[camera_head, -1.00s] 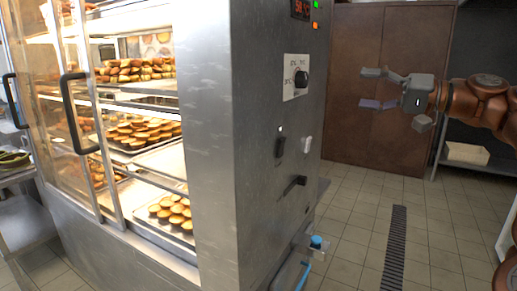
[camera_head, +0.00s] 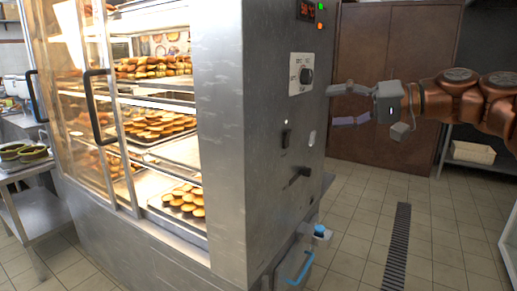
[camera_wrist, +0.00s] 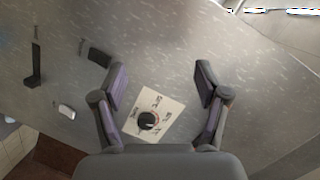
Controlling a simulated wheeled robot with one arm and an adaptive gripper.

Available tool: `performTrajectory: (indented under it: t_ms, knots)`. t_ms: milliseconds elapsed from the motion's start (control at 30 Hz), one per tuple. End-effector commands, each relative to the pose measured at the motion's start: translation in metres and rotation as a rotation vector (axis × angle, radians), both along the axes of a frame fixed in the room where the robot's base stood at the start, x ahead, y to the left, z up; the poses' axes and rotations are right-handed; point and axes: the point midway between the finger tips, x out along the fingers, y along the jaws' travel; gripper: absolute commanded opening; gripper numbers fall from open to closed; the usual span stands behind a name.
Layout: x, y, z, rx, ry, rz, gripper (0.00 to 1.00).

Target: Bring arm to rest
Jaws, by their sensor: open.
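My gripper (camera_head: 340,105) is open and empty at the right of the head view, beside the steel control side of the warming cabinet (camera_head: 222,150). In the wrist view its two fingers (camera_wrist: 160,85) are spread apart. The white dial plate with a black knob (camera_wrist: 149,121) shows between and below the fingertips, with nothing held. The knob also shows in the head view (camera_head: 306,76), left of the fingers. I cannot tell the exact gap between fingers and panel.
Below the dial are a black switch (camera_head: 285,138), a white switch (camera_head: 312,138) and a dark lever (camera_head: 300,176). A blue-handled container (camera_head: 296,267) is at the cabinet's base. A shelf with a pale box (camera_head: 472,152) is at the right. The tiled floor around the drain (camera_head: 396,250) is clear.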

Motion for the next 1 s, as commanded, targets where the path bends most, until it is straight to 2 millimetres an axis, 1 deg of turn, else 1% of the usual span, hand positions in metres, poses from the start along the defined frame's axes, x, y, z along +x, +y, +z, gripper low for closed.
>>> performTrajectory:
  t_ms: [100, 167, 200, 267, 300, 367, 500, 633, 700, 767, 867, 900, 1000]
  knots:
    - [-0.018, 0.035, -0.022, -0.075, 0.054, 0.047, 0.74]
    - [-0.029, 0.052, -0.036, -0.124, 0.084, 0.068, 0.74]
    - [-0.038, 0.063, -0.047, -0.159, 0.105, 0.082, 0.74]
    - [-0.05, 0.077, -0.065, -0.213, 0.138, 0.1, 0.74]
    - [-0.059, 0.086, -0.078, -0.251, 0.161, 0.113, 0.74]
    - [-0.073, 0.097, -0.096, -0.307, 0.191, 0.128, 0.74]
    - [-0.106, 0.113, -0.145, -0.444, 0.267, 0.148, 0.74]
    - [-0.139, 0.117, -0.192, -0.577, 0.336, 0.158, 0.74]
    - [-0.158, 0.114, -0.218, -0.65, 0.377, 0.162, 0.74]
    - [-0.175, 0.109, -0.241, -0.713, 0.412, 0.163, 0.74]
    - [-0.202, 0.097, -0.276, -0.813, 0.469, 0.157, 0.74]
    - [-0.213, 0.09, -0.289, -0.855, 0.492, 0.152, 0.74]
    - [-0.243, 0.071, -0.321, -0.953, 0.554, 0.143, 0.74]
